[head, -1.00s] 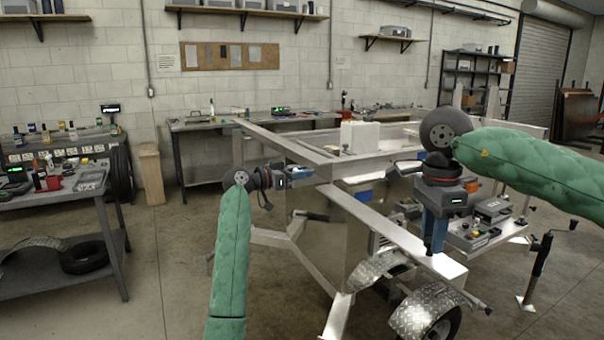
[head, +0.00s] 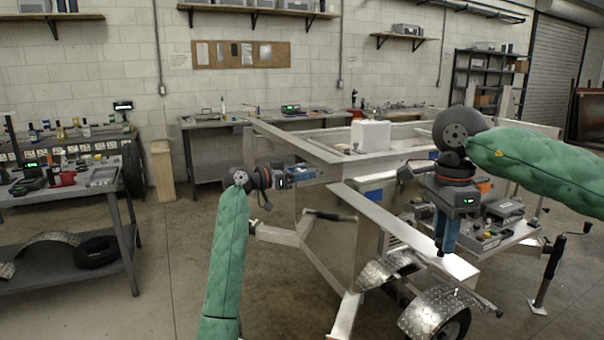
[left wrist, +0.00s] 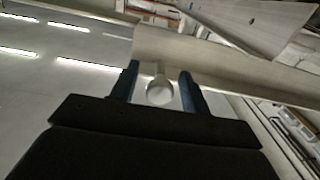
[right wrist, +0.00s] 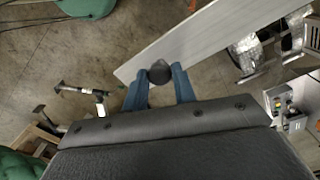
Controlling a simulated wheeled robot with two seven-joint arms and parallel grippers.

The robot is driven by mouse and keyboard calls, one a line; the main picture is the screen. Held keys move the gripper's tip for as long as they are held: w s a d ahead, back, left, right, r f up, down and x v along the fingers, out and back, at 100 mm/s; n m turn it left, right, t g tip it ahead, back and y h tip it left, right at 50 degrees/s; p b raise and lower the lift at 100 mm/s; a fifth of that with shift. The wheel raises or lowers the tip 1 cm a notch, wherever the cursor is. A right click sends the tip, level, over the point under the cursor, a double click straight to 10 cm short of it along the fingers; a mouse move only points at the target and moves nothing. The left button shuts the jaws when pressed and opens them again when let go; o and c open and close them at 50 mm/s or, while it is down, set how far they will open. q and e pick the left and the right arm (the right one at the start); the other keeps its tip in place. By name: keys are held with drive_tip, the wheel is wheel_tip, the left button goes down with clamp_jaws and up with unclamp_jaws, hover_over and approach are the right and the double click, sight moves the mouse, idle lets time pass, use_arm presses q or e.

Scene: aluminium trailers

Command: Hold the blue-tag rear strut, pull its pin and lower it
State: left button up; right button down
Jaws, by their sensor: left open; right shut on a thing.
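My left gripper (head: 302,172) is open at the trailer frame's near corner. In the left wrist view a pale ring (left wrist: 159,90), seemingly the pin's pull ring, sits between its open fingers, against an aluminium beam (left wrist: 225,65). My right gripper (head: 446,235) points down over a long aluminium member (head: 390,222), perhaps the strut. In the right wrist view it is shut on a dark rounded knob (right wrist: 159,72) above that member.
The trailer has tread-plate mudguards (head: 440,310) at the front right and a white canister (head: 370,136) on its frame. A crank jack (head: 548,275) stands at the right. A grey workbench (head: 75,185) is at the left. Floor between bench and trailer is clear.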

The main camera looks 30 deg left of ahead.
use_arm(q)
drive_tip(key=v, duration=1.2)
drive_tip(key=shift+f, duration=0.15)
